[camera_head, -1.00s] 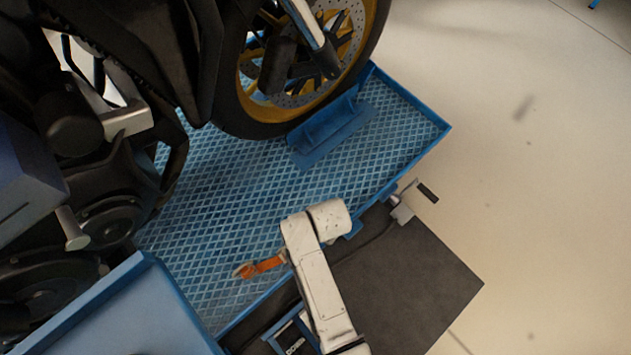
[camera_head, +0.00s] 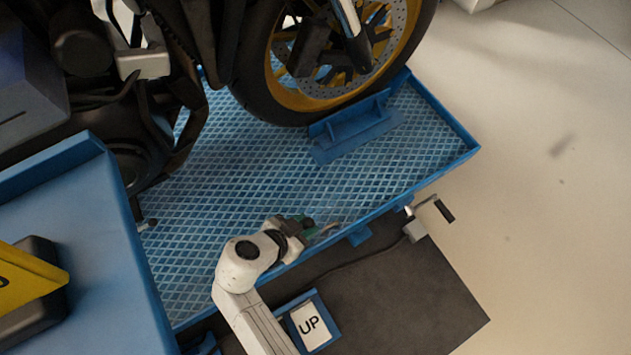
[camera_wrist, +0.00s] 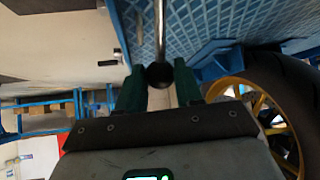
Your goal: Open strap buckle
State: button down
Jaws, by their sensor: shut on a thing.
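My gripper (camera_head: 306,229) is low over the near edge of the blue lift deck in the head view, its tip pointing right. In the wrist view my gripper's green fingers (camera_wrist: 159,82) are on both sides of a round black knob (camera_wrist: 159,74), shut on it. The knob is at the end of a thin metal rod (camera_wrist: 159,30) that runs up out of the picture. A thin pale streak shows beside the fingertips in the head view, too small to make out. No strap buckle can be made out in either current view.
A motorcycle front wheel (camera_head: 265,85) stands on the deck (camera_head: 235,165) against a blue chock (camera_head: 355,130). A crank handle (camera_head: 430,210) sticks out at the deck's edge.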

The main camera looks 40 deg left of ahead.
jog(key=shift+s+a+r+t+h+b, duration=0.2)
jog(key=shift+s+t+b, duration=0.4)
jog(key=shift+b, duration=0.35)
jog(key=shift+s+a+r+t+h+b, duration=0.2)
jog(key=shift+s+t+b, duration=0.3)
jog(key=shift+t+b, duration=0.35)
jog(key=shift+s+a+r+t+h+b, duration=0.1)
jog(key=shift+s+r+t+h+b, duration=0.1)
jog(key=shift+s+t+b, duration=0.6)
jog(key=shift+w, duration=0.2)
jog(key=c, duration=1)
grip_release()
jog(key=shift+r+p+v, duration=0.2)
jog(key=shift+p+v, duration=0.6)
jog(key=shift+v, duration=4.65)
jog(key=shift+w, duration=0.1)
jog(key=shift+c, duration=0.5)
